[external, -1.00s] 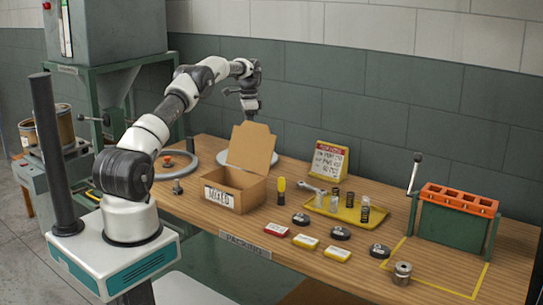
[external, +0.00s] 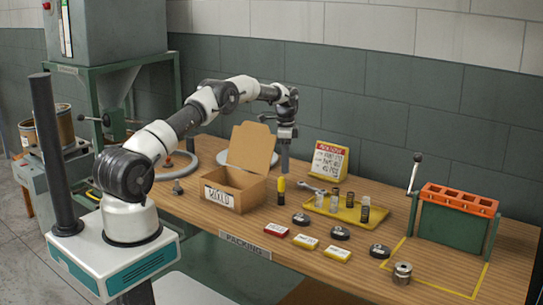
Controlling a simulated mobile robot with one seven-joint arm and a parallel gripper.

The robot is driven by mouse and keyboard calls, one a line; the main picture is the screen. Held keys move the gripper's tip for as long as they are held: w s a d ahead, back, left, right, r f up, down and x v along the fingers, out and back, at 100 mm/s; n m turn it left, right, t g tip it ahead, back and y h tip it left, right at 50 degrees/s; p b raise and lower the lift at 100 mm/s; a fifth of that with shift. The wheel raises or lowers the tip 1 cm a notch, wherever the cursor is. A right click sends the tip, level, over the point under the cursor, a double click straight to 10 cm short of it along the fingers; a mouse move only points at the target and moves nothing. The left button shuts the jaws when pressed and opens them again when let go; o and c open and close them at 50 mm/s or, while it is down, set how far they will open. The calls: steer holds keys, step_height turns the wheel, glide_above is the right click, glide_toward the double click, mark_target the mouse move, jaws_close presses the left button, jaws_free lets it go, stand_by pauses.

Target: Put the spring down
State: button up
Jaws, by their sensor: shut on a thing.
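My gripper (external: 285,166) points straight down above the table, to the right of the cardboard box and just above and behind a yellow-and-black upright tool (external: 281,188). It is shut on the spring, which is too small and dark to make out between the fingers. A yellow tray (external: 347,212) lies to the right of my gripper. Several small upright cylinders, dark and pale, stand on it, with a wrench (external: 311,189) at its left end.
An open cardboard box (external: 258,192) stands left of my gripper with its flap raised. A sign (external: 328,160) stands behind the tray. Black discs (external: 340,233) and small labelled boxes (external: 305,242) lie in front. A green-and-orange lever device (external: 455,222) stands at right.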

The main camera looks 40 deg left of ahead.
step_height(320, 180, down, 4)
steer(key=shift+f, duration=0.1)
steer(key=shift+f, duration=0.15)
steer(key=o, duration=1)
steer(key=shift+o, duration=0.2)
